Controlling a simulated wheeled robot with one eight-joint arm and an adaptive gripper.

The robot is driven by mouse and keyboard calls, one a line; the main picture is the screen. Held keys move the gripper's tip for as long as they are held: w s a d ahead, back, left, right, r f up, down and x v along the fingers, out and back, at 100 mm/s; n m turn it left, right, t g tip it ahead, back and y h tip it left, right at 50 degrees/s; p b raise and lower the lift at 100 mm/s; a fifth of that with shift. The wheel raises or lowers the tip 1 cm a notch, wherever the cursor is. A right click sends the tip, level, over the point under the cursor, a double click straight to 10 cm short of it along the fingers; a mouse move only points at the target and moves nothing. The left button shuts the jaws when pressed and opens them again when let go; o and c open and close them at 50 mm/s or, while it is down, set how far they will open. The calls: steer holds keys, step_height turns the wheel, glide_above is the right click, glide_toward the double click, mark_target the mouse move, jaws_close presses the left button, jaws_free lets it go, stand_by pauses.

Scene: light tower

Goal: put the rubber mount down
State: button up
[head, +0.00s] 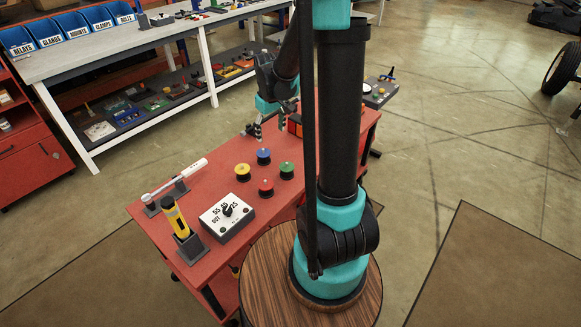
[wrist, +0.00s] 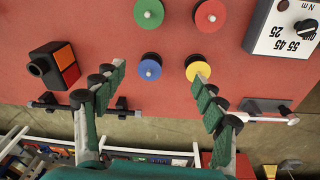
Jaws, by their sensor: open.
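Four-colour round black pieces with a metal stud, which look like rubber mounts, stand upright on the red bench top (head: 215,175): blue (head: 263,156), yellow (head: 242,171), green (head: 287,170) and red (head: 265,186). In the wrist view, the blue mount (wrist: 150,69) shows between my fingertips and the yellow one (wrist: 197,68) is by the right fingertip. The green (wrist: 149,13) and red (wrist: 210,15) ones lie beyond. My gripper (head: 254,130) is open and empty, behind the blue mount in the head view. I cannot tell its exact height.
A torque setting box (head: 227,218), a yellow tool in a holder (head: 176,218) and a white wrench-like tool on stands (head: 178,178) occupy the bench's left. An orange-red block (wrist: 56,67) is near my gripper. A white-framed workbench (head: 130,48) with blue bins stands behind.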

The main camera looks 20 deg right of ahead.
steer(key=s+d+m+t, duration=0.1)
steer(key=s+m, duration=0.1)
steer(key=s, duration=0.8)
steer(key=s+d+f+m+t, duration=0.1)
steer(key=s+m+t, duration=0.1)
steer(key=s, duration=0.8)
steer(key=shift+s+d+m, duration=0.2)
steer(key=shift+s+m, duration=0.1)
steer(key=shift+s, duration=0.05)
steer(key=shift+f, duration=0.1)
